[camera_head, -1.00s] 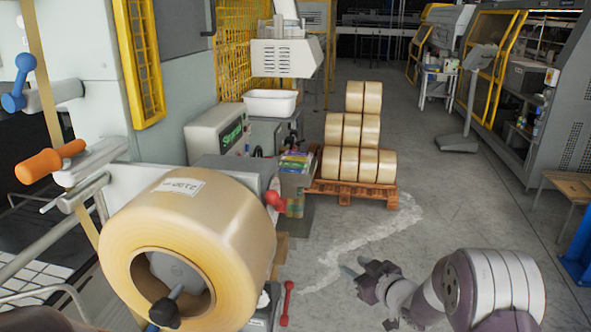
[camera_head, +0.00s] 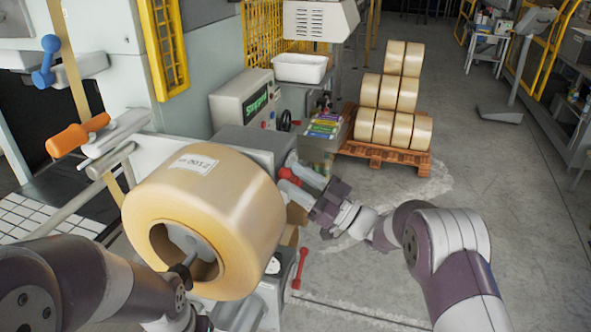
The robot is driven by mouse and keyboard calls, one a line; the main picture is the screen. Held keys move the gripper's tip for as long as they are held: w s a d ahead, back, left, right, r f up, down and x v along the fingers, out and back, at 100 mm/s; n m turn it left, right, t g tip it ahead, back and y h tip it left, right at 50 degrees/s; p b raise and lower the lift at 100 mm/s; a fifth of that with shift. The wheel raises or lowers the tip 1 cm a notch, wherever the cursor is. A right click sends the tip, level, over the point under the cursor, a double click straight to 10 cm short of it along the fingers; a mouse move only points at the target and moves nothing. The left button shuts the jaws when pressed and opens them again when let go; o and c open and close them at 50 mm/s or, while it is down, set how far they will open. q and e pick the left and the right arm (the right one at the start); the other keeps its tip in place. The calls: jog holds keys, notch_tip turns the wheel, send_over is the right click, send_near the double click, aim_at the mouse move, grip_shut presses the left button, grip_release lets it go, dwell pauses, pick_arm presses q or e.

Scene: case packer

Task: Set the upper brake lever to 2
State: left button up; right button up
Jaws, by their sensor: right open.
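The upper brake lever has a red knob (camera_head: 287,174) on the right side of the machine, just behind the large tape roll (camera_head: 215,215). My right gripper (camera_head: 294,180) is open. Its two fingers point left at the red knob and partly cover it. I cannot tell whether they touch it. The lever's scale and its number cannot be read. A lower red lever (camera_head: 300,266) stands upright below my right gripper.
A grey control box (camera_head: 243,106) and a white bin (camera_head: 300,68) stand behind the roll. Tape rolls are stacked on a wooden pallet (camera_head: 387,154).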

jog(key=shift+w+a, duration=0.15)
jog(key=shift+c, duration=1.2)
grip_shut()
jog(key=w+d+r+m+t+h+p, duration=0.2)
jog(key=w+r+m+t+h+p, duration=0.1)
jog(key=m, duration=0.7)
jog(key=shift+w+r+m+h+p, duration=0.35)
jog(key=shift+w+h+p, duration=0.15)
jog(key=shift+w+p, duration=0.6)
jog(key=shift+w, duration=0.15)
